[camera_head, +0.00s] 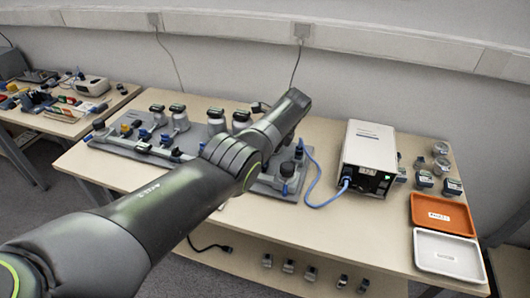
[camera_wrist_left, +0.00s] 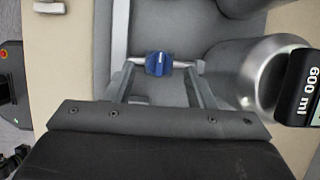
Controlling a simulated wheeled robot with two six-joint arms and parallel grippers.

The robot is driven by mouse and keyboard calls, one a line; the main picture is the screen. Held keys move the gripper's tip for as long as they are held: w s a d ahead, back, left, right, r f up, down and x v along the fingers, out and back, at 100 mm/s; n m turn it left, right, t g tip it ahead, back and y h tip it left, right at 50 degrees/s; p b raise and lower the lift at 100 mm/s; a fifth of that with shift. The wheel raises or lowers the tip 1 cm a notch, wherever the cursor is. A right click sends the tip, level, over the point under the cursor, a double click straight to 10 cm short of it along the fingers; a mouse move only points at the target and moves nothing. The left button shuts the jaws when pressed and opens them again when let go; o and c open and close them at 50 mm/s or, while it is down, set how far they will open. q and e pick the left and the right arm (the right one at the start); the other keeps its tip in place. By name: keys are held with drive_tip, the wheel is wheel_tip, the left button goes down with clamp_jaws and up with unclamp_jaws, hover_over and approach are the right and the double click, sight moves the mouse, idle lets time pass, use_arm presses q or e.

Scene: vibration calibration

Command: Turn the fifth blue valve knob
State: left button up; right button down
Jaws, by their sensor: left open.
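A blue valve knob (camera_wrist_left: 158,64) sits on a thin metal pipe in the left wrist view. My left gripper (camera_wrist_left: 161,76) is open, with one finger on each side of this knob in that view. I cannot tell the remaining depth between fingertips and knob. In the head view my left arm crosses the grey valve board (camera_head: 126,148) and hides part of it, and the gripper itself is not clearly visible there. Other blue knobs show on the board, one near its left part (camera_head: 145,135). My right gripper is not in view.
A silver canister labelled 600 ml (camera_wrist_left: 262,75) stands close right of the gripper. In the head view a white box (camera_head: 368,150) with a blue cable (camera_head: 318,180) stands right of the board. An orange tray (camera_head: 441,215) and a white tray (camera_head: 448,255) lie at the right.

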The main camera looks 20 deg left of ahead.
use_arm(q)
drive_tip(key=v, duration=1.5)
drive_tip(key=shift+s+f, duration=0.1)
drive_tip(key=shift+f, duration=0.05)
